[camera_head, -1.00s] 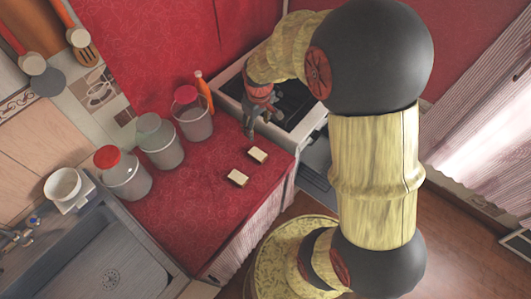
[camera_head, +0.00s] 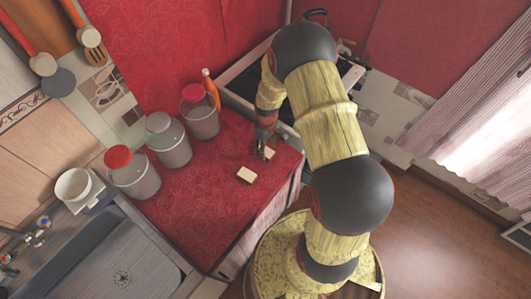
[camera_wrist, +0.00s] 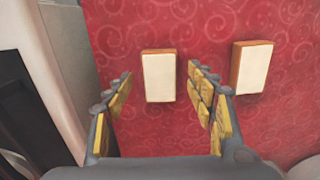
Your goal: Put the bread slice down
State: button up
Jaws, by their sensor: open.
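Two pale bread slices with brown crusts lie flat and apart on the red counter (camera_head: 200,210). One slice (camera_head: 246,175) is in plain view in the head view. The other slice (camera_head: 270,152) is partly hidden by my gripper (camera_head: 264,150). In the wrist view one slice (camera_wrist: 158,77) shows between the open fingers of my gripper (camera_wrist: 160,70), apparently just beyond the tips. The other slice (camera_wrist: 253,68) lies to the right, outside the fingers. My gripper is open and holds nothing.
Three lidded jars (camera_head: 133,175) (camera_head: 168,140) (camera_head: 200,113) and an orange bottle (camera_head: 211,88) stand along the counter's back. A sink (camera_head: 110,265) and a white cup (camera_head: 74,185) are at the left. A dark stove (camera_head: 288,108) adjoins the counter. The counter's front is clear.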

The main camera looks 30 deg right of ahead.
notch_tip(320, 180, down, 2)
jog(key=shift+f, duration=0.1)
jog(key=shift+c, duration=0.3)
jog(key=c, duration=1)
jog(key=shift+r, duration=0.75)
notch_tip(320, 180, up, 2)
jog(key=shift+d+r+p, duration=0.15)
jog(key=shift+r+p, duration=0.05)
jog(key=shift+p, duration=0.1)
jog(key=s+d+r, duration=0.3)
jog(key=s+d+r+p, duration=0.1)
jog(key=s+d+r, duration=0.2)
jog(key=s, duration=0.1)
jog(key=s+d+r, duration=0.3)
jog(key=shift+s+r+p, duration=0.15)
jog(key=shift+s+p, duration=0.1)
jog(key=shift+p, duration=0.05)
